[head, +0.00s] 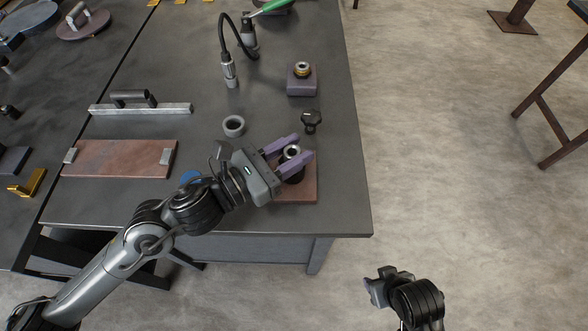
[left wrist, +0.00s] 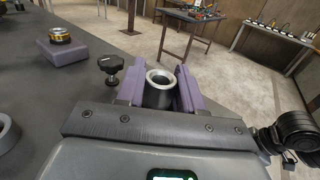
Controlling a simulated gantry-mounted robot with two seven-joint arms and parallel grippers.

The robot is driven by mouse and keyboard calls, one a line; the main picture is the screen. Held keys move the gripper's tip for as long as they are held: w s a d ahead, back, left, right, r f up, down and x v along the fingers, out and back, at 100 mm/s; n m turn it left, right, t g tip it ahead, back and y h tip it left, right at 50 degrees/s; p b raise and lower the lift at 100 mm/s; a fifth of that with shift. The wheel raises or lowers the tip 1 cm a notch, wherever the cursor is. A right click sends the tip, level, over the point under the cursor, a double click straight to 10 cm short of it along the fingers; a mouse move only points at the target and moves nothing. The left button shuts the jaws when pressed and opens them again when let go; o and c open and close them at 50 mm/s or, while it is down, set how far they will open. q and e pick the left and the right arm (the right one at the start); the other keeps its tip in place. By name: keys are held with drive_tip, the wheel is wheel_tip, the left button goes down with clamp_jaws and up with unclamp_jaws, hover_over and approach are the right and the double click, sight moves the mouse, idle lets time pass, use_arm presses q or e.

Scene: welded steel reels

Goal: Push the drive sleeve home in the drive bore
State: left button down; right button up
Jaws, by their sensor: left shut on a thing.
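My left gripper (head: 303,146) is shut on a dark cylinder with a bright ringed top (head: 291,151), which I take to be the drive sleeve. It stands upright between the purple fingers, and its open top shows in the left wrist view (left wrist: 160,77). Below it is a dark round body (head: 295,177) on a reddish-brown plate (head: 308,194). The fingers and the palm hide the sleeve's lower end, so I cannot tell how deep it sits in the drive bore. My right gripper (head: 374,287) hangs off the table's front right; its jaw state is unclear.
A black knob (head: 311,120) and a grey ring (head: 234,126) lie close to the left gripper. A purple block with a brass-coloured ring part (head: 302,72) stands behind. A cabled probe (head: 229,72), a handled bar (head: 140,108) and a copper-coloured plate (head: 120,158) share the table.

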use_arm(q)
drive_tip(key=shift+f, duration=0.1)
drive_tip(key=c, duration=0.6)
unclamp_jaws()
drive_tip(key=shift+c, duration=0.2)
drive_tip(key=shift+o, duration=0.5)
drive_tip(key=shift+f, duration=0.1)
drive_tip(key=o, duration=0.3)
drive_tip(key=shift+o, duration=0.2)
drive_tip(key=shift+o, duration=1)
